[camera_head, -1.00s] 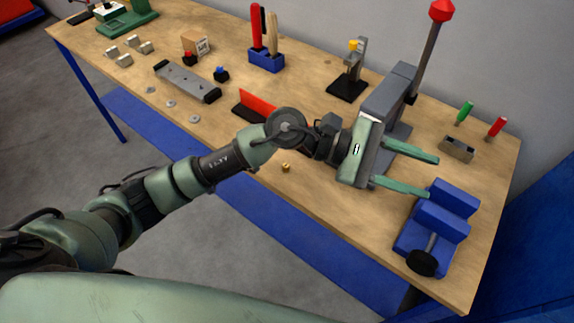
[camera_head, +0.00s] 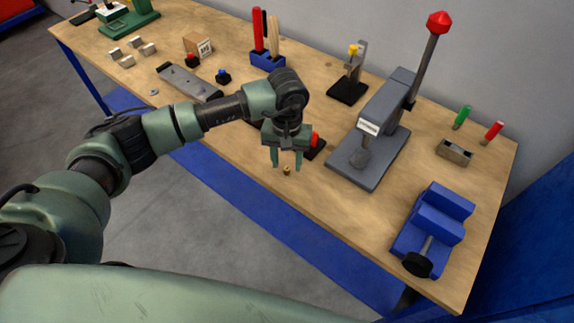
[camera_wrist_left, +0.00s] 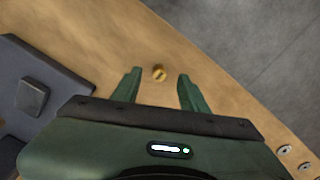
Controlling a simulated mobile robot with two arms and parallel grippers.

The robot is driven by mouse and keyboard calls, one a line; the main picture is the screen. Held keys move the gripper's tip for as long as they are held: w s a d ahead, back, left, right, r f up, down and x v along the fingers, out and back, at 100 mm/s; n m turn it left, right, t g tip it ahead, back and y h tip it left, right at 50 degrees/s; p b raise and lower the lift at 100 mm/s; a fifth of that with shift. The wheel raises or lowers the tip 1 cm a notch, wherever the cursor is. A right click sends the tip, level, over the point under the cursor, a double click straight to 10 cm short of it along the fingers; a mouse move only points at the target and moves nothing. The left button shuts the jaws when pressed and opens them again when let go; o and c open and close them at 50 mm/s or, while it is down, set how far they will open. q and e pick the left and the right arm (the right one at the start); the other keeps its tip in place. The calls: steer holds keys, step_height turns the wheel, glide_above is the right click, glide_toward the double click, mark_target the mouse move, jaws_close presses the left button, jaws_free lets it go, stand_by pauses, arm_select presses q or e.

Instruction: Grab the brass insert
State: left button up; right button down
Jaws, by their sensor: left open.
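The small brass insert (camera_head: 286,170) lies on the wooden table near its front edge. It also shows in the left wrist view (camera_wrist_left: 159,73), a little beyond the fingertips and roughly midway between them. My left gripper (camera_head: 286,164) points down at the insert with its two green fingers spread. In the left wrist view the open fingers (camera_wrist_left: 157,76) hold nothing. My right gripper is in neither view.
A grey lever press (camera_head: 370,140) stands to the right, and a blue vise (camera_head: 435,225) sits at the right end. A red-topped piece (camera_head: 315,140) is just behind the gripper. The wooden table (camera_head: 320,210) is bare between insert and vise.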

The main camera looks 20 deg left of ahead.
arm_select(q)
steer(key=shift+f, duration=1.15)
jaws_close()
steer(key=shift+r, duration=0.15)
